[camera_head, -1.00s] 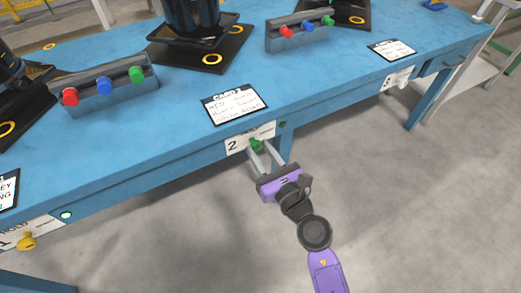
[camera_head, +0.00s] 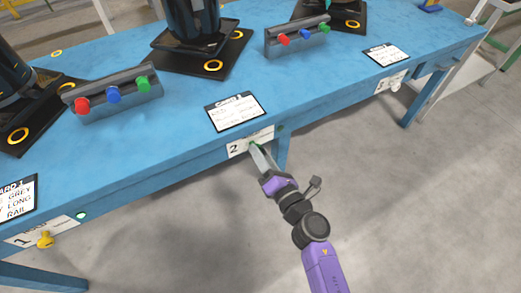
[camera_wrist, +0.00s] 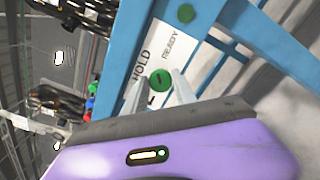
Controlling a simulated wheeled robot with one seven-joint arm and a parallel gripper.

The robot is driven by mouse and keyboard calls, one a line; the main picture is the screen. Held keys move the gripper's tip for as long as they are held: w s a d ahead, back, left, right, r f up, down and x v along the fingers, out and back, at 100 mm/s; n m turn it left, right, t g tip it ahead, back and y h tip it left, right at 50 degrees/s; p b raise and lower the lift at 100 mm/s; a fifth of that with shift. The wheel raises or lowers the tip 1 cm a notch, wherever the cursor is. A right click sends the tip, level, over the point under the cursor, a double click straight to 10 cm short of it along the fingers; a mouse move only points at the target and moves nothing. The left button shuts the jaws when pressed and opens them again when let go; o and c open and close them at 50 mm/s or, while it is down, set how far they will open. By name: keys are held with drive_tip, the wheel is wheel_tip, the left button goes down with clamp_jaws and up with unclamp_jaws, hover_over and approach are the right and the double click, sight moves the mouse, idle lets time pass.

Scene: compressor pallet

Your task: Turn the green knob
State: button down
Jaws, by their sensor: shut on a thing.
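The green knob (camera_wrist: 161,82) sits on a white label plate marked HOLD and READY (camera_wrist: 165,52) on the front edge of the blue table. In the head view the knob (camera_head: 254,145) is mostly hidden by my gripper's fingers, at the plate with the number 2 (camera_head: 248,142). My gripper (camera_wrist: 160,92) has one finger on each side of the knob and is shut on it. In the head view my gripper (camera_head: 258,155) reaches the table's front edge, its wrist rolled onto its side. A dark mark shows on the knob's face.
The blue table (camera_head: 180,140) carries button rails (camera_head: 113,94) with red, blue and green buttons, and black machines on base plates. A yellow knob (camera_head: 45,239) is on the left front edge, a white knob (camera_head: 395,86) on the right. The floor in front is clear.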

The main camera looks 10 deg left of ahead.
drive_tip(key=shift+d+f+m+p, duration=0.1)
drive_tip(key=shift+m+p, duration=1.7)
drive_tip(key=shift+m, duration=1.9)
drive_tip(key=shift+f, duration=0.1)
drive_tip(key=c, duration=1)
unclamp_jaws()
drive_tip(key=shift+c, duration=0.2)
drive_tip(key=p+v, duration=0.1)
drive_tip(key=v, duration=0.6)
drive_tip(key=shift+s+d+p, duration=0.2)
drive_tip(key=shift+s+p, duration=0.1)
drive_tip(key=shift+p, duration=0.1)
